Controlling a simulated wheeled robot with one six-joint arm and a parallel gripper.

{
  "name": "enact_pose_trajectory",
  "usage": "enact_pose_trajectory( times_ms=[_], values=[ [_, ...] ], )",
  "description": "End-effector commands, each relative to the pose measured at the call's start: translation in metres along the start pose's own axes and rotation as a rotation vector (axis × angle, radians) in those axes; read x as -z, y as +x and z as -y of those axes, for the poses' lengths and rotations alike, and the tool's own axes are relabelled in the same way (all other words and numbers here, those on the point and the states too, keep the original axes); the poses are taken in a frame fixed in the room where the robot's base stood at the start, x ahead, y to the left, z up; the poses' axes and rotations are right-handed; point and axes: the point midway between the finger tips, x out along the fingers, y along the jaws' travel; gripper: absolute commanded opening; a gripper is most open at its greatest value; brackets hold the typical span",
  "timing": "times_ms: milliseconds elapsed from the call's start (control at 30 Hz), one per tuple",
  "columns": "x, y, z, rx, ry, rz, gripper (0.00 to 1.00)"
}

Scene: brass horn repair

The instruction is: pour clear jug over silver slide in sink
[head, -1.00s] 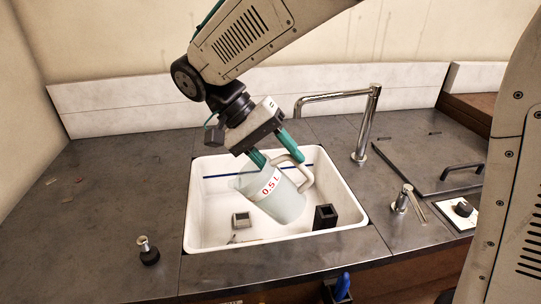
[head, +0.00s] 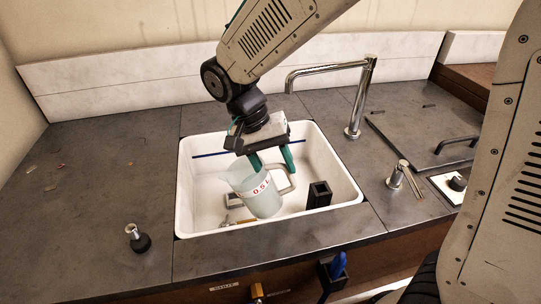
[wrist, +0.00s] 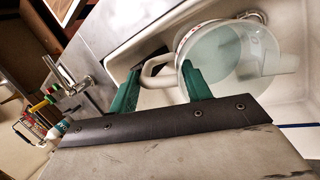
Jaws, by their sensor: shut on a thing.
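The clear jug (head: 262,200), with a red 0.5 L mark, is held inside the white sink (head: 187,205), tilted with its mouth toward the left. My gripper (head: 271,160) is above it, its green fingers shut on the jug's handle; the wrist view shows the handle (wrist: 160,71) between the fingers. The jug's inside looks pale, and I cannot tell how full it is. No stream shows. A small, thin metallic piece (head: 240,221) lies on the sink floor left of the jug, partly hidden; I cannot tell if it is the silver slide.
A black block with an opening (head: 319,195) stands in the sink's right part. A small dark-based fitting (head: 137,238) stands on the left counter, which is mostly clear.

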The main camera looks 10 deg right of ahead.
Motion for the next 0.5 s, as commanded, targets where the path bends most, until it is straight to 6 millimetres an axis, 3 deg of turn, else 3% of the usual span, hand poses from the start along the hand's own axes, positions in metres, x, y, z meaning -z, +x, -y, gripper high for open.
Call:
enact_pose_trajectory(
  times_ms=[500],
  values=[
    [0.005,0.038,0.012,0.347,-0.044,0.009,0.00]
  ],
)
